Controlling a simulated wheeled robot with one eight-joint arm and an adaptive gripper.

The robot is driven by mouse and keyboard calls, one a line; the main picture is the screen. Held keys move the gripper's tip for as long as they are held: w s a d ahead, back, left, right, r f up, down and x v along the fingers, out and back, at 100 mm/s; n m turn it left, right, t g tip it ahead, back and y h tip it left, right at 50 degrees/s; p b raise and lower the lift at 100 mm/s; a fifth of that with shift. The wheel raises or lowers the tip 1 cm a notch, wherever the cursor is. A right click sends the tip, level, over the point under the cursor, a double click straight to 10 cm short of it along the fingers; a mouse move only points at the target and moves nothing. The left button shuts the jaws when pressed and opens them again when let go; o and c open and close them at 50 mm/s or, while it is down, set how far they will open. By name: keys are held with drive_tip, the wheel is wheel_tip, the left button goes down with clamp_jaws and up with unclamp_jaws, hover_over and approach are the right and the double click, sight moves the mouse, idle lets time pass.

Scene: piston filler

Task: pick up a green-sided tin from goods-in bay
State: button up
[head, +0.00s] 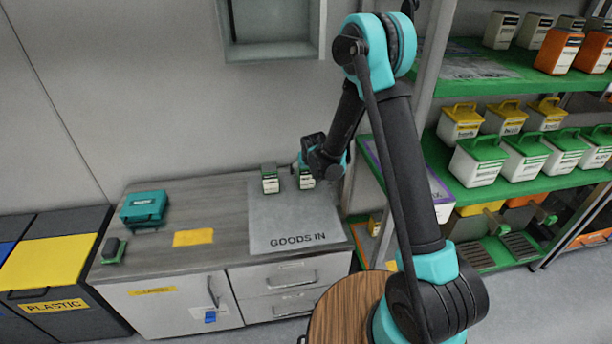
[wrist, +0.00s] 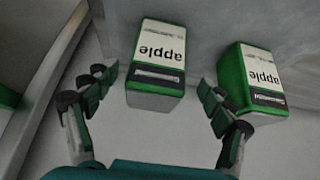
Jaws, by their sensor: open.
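Two green-sided tins stand on the grey goods-in bay (head: 285,222) on the counter. One tin (head: 270,180) stands to the left, and the other tin (head: 306,178) is beside my gripper (head: 300,165). In the wrist view both tins carry white labels reading "apple" upside down. One tin (wrist: 158,62) is ahead of the gap between my open fingers (wrist: 155,95). The other tin (wrist: 252,80) is at the right, just past the right finger. My gripper is open and holds nothing. I cannot tell whether the right finger touches the right tin.
A teal case (head: 144,207), a yellow label (head: 193,237) and a small dark device (head: 113,250) are on the counter's left part. The wall (head: 150,90) rises behind. A shelf rack (head: 480,190) with several tubs stands at the right. A round wooden top (head: 345,310) is in front.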

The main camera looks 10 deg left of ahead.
drive_tip(key=shift+d+x, duration=0.2)
drive_tip(key=shift+x, duration=2.6)
drive_tip(key=shift+s+f, duration=0.1)
drive_tip(key=shift+s, duration=0.05)
drive_tip(key=shift+c, duration=0.6)
drive_tip(key=c, duration=1.6)
drive_tip(key=shift+c, duration=0.2)
